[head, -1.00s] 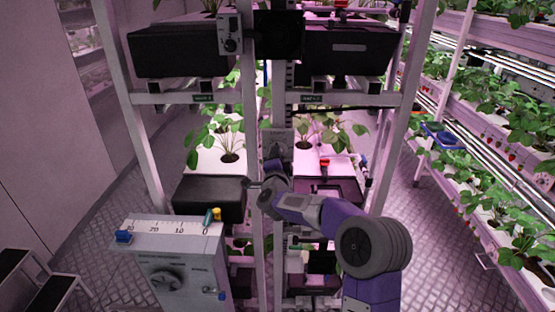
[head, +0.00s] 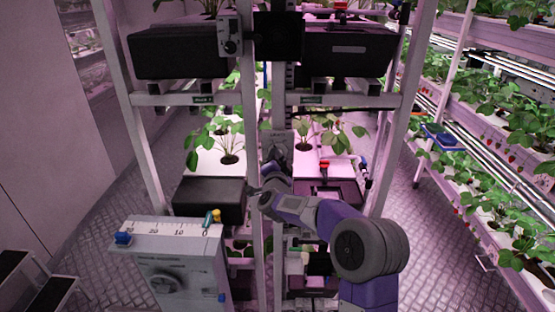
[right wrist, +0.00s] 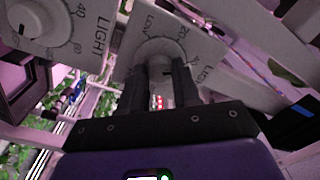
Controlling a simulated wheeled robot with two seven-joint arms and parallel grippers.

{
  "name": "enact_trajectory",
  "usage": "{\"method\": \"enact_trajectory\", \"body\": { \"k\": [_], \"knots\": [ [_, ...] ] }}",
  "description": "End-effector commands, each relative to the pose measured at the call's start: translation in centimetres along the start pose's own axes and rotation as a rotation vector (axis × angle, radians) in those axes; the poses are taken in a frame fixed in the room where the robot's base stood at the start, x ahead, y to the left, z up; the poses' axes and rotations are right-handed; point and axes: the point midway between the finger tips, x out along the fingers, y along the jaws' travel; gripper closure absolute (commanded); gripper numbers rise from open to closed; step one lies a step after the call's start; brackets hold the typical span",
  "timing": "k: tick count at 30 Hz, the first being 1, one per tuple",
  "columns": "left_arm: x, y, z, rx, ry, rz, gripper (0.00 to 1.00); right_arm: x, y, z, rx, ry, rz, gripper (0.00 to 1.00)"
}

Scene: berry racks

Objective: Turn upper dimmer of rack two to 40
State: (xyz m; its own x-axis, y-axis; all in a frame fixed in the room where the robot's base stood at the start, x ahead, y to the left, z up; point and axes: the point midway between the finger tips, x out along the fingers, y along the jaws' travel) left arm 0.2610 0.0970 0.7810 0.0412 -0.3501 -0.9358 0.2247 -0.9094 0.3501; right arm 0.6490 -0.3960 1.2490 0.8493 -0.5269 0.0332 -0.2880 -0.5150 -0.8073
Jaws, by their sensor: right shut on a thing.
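The grey dimmer plate (head: 279,140) is on the post in the middle of the racks. In the right wrist view this plate (right wrist: 128,62) carries the word LIGHT and a scale reading LOW, 20 and 40. Its round knob (right wrist: 160,50) is between the fingers of my right gripper (right wrist: 171,75). My right gripper (head: 276,168) is shut on the knob, and its fingers cover much of it. I cannot read the knob's setting clearly. A second LIGHT dial (right wrist: 32,18) shows at the top left of the right wrist view. My left gripper is not in view.
Black boxes (head: 350,48) sit on the racks above and below the plate, with rack posts (head: 249,130) close by. A grey control box (head: 180,275) with a scale stands at front left. Strawberry shelves (head: 500,150) line the right. The floor (head: 445,235) at right is clear.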

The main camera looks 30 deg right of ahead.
Motion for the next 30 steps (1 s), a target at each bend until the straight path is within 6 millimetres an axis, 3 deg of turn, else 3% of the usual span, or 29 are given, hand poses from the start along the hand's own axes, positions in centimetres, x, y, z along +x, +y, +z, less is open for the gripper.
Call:
{"method": "enact_trajectory", "body": {
  "k": [1, 2, 7, 17, 30],
  "knots": [
    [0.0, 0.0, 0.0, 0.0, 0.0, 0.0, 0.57, 0.0, 0.0, 0.0, 0.001, 0.0, -0.001, 0.99],
    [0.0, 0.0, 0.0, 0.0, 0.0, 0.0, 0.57, 0.0, 0.0, 0.0, 0.001, -0.001, -0.001, 0.67],
    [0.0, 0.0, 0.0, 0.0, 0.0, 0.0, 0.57, 0.0, 0.0, 0.0, 0.001, -0.001, 0.0, 0.43],
    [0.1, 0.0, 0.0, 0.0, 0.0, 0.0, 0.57, -0.3, 0.0, 0.0, 0.002, -0.001, 0.0, 0.43],
    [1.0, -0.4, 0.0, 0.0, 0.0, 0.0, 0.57, -6.0, 0.0, 0.1, 0.002, -0.002, -0.002, 0.43]
  ]
}}
